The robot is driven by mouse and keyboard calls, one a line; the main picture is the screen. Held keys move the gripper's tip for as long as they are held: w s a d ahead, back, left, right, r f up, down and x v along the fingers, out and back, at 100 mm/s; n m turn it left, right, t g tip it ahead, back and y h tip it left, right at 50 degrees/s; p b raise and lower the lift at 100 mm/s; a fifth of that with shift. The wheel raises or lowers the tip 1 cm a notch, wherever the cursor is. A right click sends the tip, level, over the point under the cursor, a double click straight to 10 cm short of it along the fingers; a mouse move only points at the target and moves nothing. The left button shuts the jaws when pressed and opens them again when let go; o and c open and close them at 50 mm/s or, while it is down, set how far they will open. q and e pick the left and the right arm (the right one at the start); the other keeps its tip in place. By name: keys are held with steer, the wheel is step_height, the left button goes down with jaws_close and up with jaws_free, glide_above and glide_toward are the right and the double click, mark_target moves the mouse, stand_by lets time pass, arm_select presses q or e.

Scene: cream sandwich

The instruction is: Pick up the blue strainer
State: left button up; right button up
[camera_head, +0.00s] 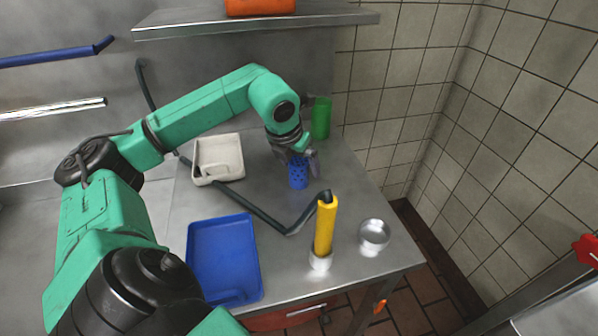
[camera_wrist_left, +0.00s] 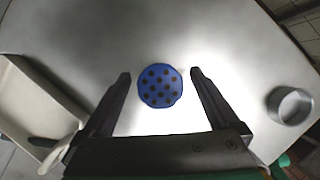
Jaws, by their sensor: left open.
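The blue strainer (camera_head: 298,173) stands on the steel table, below my left gripper in the head view. In the left wrist view the strainer (camera_wrist_left: 160,86) is a round blue shape with dark holes, lying between the two finger tips but not touched by them. My left gripper (camera_head: 303,158) reaches down over it from the end of the green arm. Its fingers are spread wide and hold nothing; the gripper also shows in the left wrist view (camera_wrist_left: 160,78). The gripper partly covers the strainer's top in the head view. My right gripper is not seen.
A white tray (camera_head: 205,180) and a blue tray (camera_head: 192,262) lie left of the strainer. A green cylinder (camera_head: 321,118) stands behind it. A shelf (camera_head: 190,28) hangs above.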

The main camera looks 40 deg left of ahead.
mark_target(299, 161)
arm_select(q)
steer(key=shift+r, duration=0.1)
steer(key=c, duration=1.5)
steer(key=shift+o, duration=0.2)
steer(key=shift+r, duration=0.55)
step_height(299, 161, up, 19)
steer(key=p, duration=0.6)
